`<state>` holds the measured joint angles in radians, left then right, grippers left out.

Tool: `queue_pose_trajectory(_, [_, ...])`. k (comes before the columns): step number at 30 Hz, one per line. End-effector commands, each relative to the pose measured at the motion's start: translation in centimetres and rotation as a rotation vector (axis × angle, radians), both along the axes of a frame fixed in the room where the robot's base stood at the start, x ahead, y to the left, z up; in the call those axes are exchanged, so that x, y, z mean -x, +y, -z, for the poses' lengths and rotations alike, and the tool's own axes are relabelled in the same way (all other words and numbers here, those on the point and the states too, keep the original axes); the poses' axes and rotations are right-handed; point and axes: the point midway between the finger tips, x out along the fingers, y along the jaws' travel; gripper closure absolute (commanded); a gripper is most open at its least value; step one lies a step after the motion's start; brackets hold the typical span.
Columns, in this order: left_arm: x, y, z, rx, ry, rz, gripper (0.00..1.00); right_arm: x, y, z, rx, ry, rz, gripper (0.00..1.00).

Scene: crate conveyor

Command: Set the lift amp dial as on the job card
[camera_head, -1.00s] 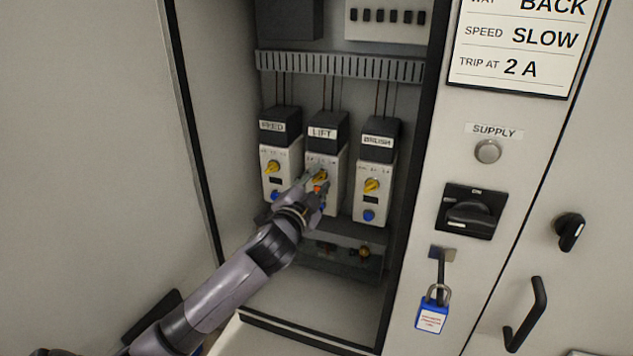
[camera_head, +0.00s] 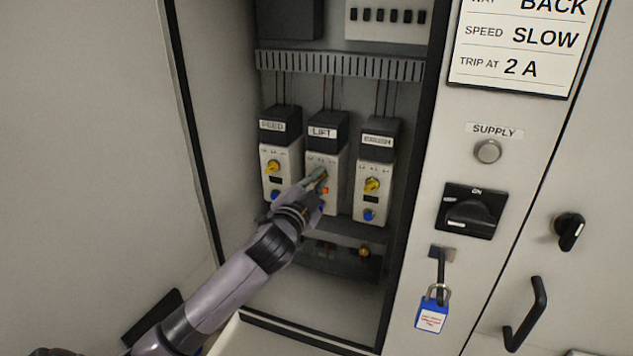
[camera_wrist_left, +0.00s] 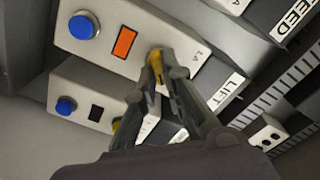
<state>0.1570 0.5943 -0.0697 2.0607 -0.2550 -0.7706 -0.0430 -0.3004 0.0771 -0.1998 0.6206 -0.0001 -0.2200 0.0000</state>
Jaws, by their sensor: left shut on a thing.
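The LIFT unit (camera_head: 328,158) is the middle of three modules inside the open cabinet. My left gripper (camera_head: 319,176) is at its front and is shut on the yellow amp dial, which it mostly hides in the head view. In the left wrist view the fingertips (camera_wrist_left: 160,60) close around the yellow dial (camera_wrist_left: 155,63). An orange-lit window (camera_wrist_left: 124,42) and a blue button (camera_wrist_left: 83,27) show beside it. The dial's setting cannot be read. The job card (camera_head: 525,45) at the upper right reads BACK, SLOW and TRIP AT 2 A. My right gripper is not in view.
The FEED unit (camera_head: 281,160) stands on the left and the BRUSH unit (camera_head: 373,185) on the right, close to the gripper. The cabinet's right side carries a supply lamp (camera_head: 487,151), a black rotary switch (camera_head: 468,213) marked ON and a blue padlock (camera_head: 432,314).

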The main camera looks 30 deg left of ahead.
Motion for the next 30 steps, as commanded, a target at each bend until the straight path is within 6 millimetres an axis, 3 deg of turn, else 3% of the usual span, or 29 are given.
queue_pose_trajectory(30, [0.0, 0.3, -0.3, 0.727, -0.174, 0.0, 1.0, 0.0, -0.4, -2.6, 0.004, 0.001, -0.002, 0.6])
